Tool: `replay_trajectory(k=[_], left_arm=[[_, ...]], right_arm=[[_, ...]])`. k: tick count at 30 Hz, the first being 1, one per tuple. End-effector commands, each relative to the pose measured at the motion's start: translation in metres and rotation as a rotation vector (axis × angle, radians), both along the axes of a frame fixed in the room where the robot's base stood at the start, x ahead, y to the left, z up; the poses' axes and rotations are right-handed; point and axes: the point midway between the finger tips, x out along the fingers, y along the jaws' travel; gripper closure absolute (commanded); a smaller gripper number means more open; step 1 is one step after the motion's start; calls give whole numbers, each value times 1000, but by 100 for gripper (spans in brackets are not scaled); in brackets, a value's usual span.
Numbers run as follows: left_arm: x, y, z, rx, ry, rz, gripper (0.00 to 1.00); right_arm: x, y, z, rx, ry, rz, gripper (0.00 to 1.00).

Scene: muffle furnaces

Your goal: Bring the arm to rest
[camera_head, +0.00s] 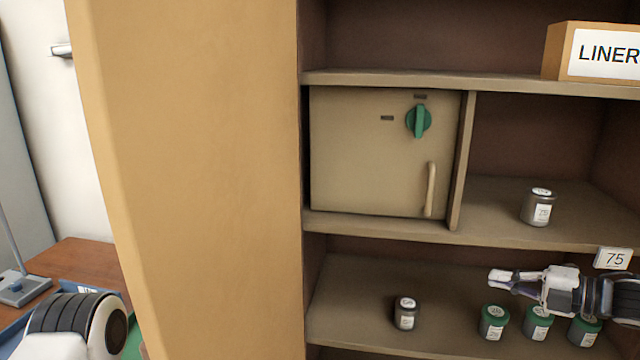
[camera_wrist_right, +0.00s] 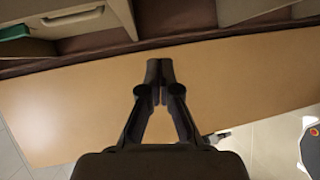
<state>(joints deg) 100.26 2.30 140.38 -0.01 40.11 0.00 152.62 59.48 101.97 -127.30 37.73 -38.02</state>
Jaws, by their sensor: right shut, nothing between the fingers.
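My right gripper (camera_head: 502,279) comes in from the right in the head view, in front of the lower shelf. Its fingers are shut and empty; they also show closed together in the right wrist view (camera_wrist_right: 160,72), over a tan panel. It looks apart from the jars behind it. Part of my left arm shows at the lower left of the head view, but the left gripper is not in view.
The cabinet's small door (camera_head: 370,150), with a green knob (camera_head: 418,120) and handle, is closed. A LINER box (camera_head: 565,52) is above. A tan side panel (camera_head: 200,180) stands left.

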Motion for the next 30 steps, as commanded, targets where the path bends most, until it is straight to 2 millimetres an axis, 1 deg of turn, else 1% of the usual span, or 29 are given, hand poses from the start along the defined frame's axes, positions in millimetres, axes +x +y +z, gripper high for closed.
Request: replay_trajectory(k=[1, 2, 3, 5, 6, 8, 9, 11, 12, 14, 15, 17, 18, 20, 21, 24, 25, 27, 30], left_arm=[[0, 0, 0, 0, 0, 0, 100], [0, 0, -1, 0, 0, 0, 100], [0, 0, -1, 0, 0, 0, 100], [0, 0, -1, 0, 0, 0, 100], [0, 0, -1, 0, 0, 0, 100], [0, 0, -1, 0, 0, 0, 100], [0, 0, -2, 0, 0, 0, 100], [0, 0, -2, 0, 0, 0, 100], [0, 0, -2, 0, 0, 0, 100], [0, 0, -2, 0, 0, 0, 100], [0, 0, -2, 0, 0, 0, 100], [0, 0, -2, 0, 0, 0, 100], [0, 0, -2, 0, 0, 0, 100], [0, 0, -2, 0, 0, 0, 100], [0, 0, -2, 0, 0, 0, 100], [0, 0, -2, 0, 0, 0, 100], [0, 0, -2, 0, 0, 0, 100], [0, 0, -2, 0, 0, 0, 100], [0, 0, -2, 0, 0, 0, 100]], right_arm=[[-4, 22, -38, -50, 97, 45, 100], [-8, 37, -61, -64, 163, 69, 100], [-15, 59, -92, -65, 260, 90, 100], [-30, 92, -135, -39, 417, 98, 100], [-42, 113, -163, -11, 531, 86, 100], [-64, 143, -204, 39, 711, 45, 100], [-81, 161, -231, 73, 837, 1, 100], [-112, 185, -271, 125, 1031, -93, 100], [-136, 199, -296, 155, 1162, -176, 100], [-175, 214, -331, 196, 1352, -337, 100], [-204, 220, -352, 217, 1472, -472, 100], [-245, 221, -376, 245, 1612, -701, 100], [-270, 217, -386, 260, 1678, -866, 100], [-299, 204, -394, 298, 1724, -1127, 100], [-310, 193, -394, 338, 1721, -1294, 100], [-326, 163, -390, 474, 1663, -1645, 100], [-328, 156, -389, 510, 1639, -1722, 100], [-328, 145, -389, 593, 1589, -1850, 100], [-327, 145, -389, 639, 1585, -1885, 100]])
